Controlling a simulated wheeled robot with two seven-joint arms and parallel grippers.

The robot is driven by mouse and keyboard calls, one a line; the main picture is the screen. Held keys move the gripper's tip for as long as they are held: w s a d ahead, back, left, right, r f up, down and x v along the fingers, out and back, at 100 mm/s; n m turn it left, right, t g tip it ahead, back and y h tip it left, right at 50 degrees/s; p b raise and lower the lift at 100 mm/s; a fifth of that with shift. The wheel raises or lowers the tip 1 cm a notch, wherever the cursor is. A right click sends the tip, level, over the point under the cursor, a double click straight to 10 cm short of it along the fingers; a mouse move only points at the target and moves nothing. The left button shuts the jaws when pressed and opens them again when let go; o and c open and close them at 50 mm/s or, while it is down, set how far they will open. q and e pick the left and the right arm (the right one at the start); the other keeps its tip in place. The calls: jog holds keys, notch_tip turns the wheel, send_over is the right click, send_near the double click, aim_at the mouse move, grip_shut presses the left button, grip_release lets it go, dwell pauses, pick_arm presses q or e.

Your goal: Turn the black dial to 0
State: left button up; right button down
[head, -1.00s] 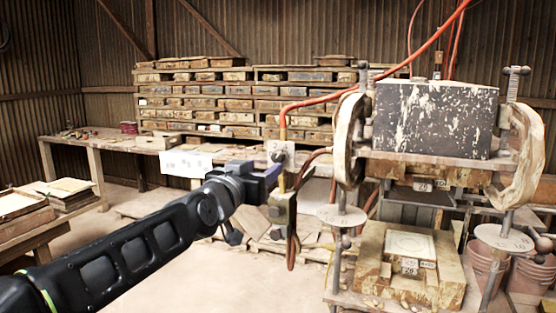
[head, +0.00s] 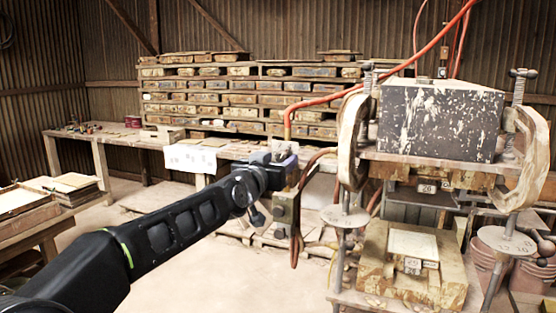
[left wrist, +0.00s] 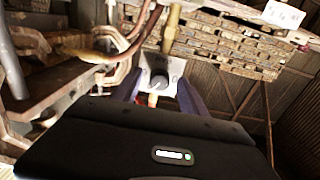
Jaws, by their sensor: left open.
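The black dial (left wrist: 159,83) sits on a pale metal plate (left wrist: 150,63) with markings too small to read, in the left wrist view. My left gripper (left wrist: 160,92) is open, its two purple fingers on either side of the dial; I cannot tell whether they touch it. In the head view my left gripper (head: 285,164) is at the valve box on the press's left side and hides the dial. My right gripper is in neither view.
The tile press (head: 436,120) with its clamps and round numbered discs (head: 344,217) stands right of the gripper. An orange hose (head: 335,97) runs down to the valve. Behind is a bench (head: 90,136) with stacked wooden moulds (head: 235,98). The floor at centre is open.

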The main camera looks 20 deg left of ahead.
pick_arm(q)
grip_shut()
dwell(0.5)
